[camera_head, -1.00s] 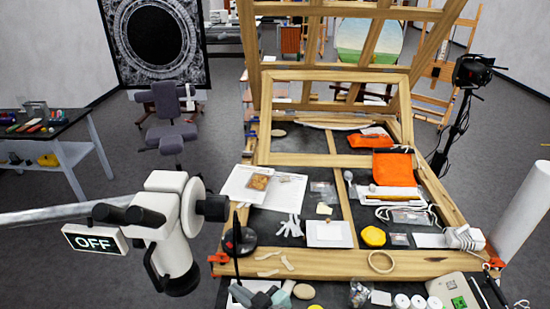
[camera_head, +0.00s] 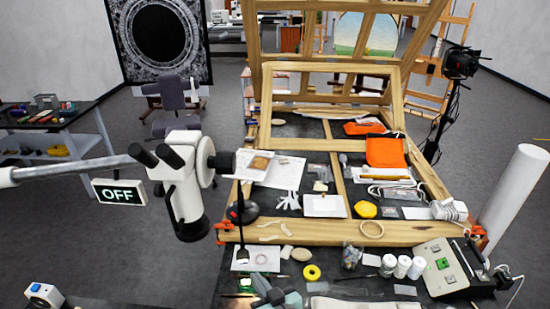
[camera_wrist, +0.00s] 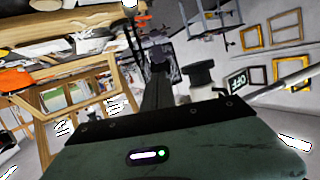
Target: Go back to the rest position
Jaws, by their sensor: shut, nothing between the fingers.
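My gripper (camera_head: 262,283) shows at the bottom edge of the head view, as a grey-green body with dark fingers, partly cut off by the frame. In the wrist view its dark fingers (camera_wrist: 157,78) point away from the camera, together and with nothing between them. The gripper is over the near part of the work table, in front of the wooden frame (camera_head: 330,232), and appears apart from it.
A white microscope (camera_head: 182,180) on a boom stands to the left, beside an OFF sign (camera_head: 119,192). A yellow tape roll (camera_head: 311,272), white jars (camera_head: 402,266) and a control box (camera_head: 443,268) lie near the gripper. A white roll (camera_head: 514,200) stands right.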

